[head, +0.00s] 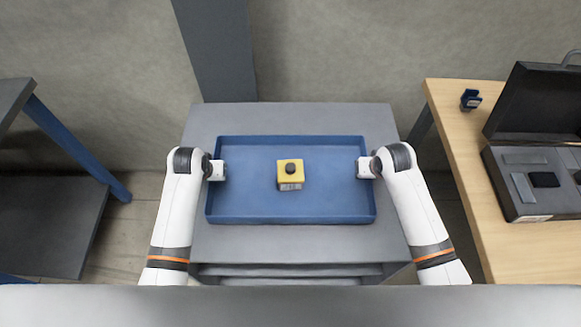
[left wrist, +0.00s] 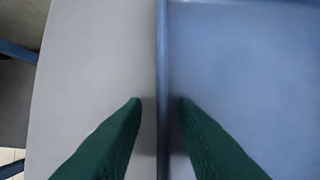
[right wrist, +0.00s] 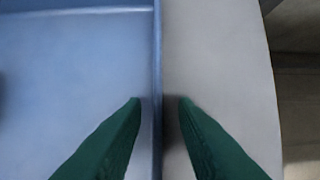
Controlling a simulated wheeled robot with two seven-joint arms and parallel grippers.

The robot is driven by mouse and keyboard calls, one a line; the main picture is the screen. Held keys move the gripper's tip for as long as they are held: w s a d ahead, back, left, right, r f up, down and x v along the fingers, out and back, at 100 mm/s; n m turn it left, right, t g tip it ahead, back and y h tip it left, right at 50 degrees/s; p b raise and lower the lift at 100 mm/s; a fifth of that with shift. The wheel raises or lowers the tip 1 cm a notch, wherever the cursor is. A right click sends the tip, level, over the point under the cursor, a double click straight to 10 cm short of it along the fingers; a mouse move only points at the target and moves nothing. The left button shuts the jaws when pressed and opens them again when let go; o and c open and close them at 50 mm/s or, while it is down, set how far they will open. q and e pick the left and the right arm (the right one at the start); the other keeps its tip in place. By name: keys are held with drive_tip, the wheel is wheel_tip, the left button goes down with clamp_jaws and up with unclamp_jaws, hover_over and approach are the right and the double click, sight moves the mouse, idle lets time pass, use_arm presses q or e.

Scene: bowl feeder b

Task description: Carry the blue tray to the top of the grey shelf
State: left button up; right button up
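The blue tray (head: 245,200) lies flat on a grey stand (head: 290,240) in front of me, with a yellow box with a dark knob (head: 290,178) in it. My left gripper (head: 220,171) is at the tray's left wall. In the left wrist view its green fingers (left wrist: 161,102) stand apart on either side of that wall, with gaps showing. My right gripper (head: 362,168) is at the right wall. In the right wrist view its fingers (right wrist: 161,102) straddle that wall the same way, with gaps showing.
A grey shelf unit with blue posts (head: 70,150) stands at the left, its upper board partly out of view. A grey column (head: 215,50) stands behind the stand.

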use_arm(q)
drive_tip(key=v, duration=1.2)
use_arm(e)
drive_tip(key=shift+r, duration=0.1)
drive_tip(key=v, duration=1.1)
drive_tip(key=shift+s+r, duration=0.15)
drive_tip(key=shift+r, duration=0.25)
use_arm(q)
drive_tip(key=shift+s, duration=0.1)
